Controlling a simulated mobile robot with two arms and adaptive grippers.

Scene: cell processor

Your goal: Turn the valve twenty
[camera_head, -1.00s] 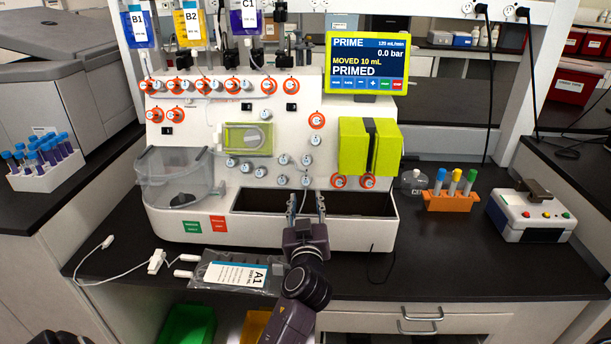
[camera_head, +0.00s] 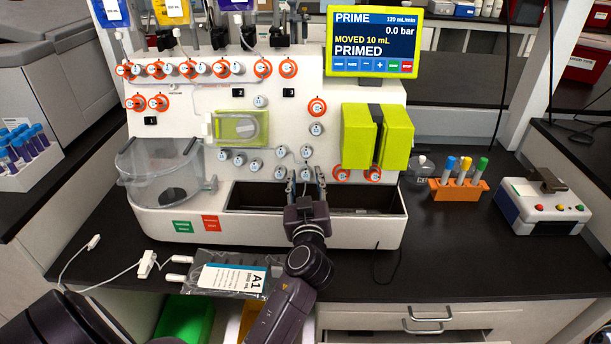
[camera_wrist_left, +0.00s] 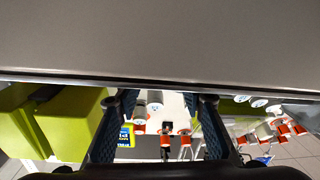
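The white cell processor (camera_head: 330,228) stands on the black bench and carries rows of round valves, some with orange collars, others plain grey. I cannot read the valve numbers, so I cannot tell which one is valve twenty. My left gripper (camera_head: 305,178) is open, its fingers pointing up at the lower panel on either side of a small grey valve (camera_head: 306,174). In the left wrist view, the open fingers (camera_wrist_left: 166,100) stand well apart. Several white and orange-collared valves show between and beyond them. I cannot tell whether either finger touches a valve. My right gripper is not in view.
The screen (camera_head: 371,42) reads PRIMED, 0.0 bar. Right of the gripper are a green pump block (camera_head: 358,140) and an orange tube rack (camera_head: 452,192). A clear bin (camera_head: 155,168) sits left. A labelled bag (camera_head: 225,278) lies in front, near the bench edge.

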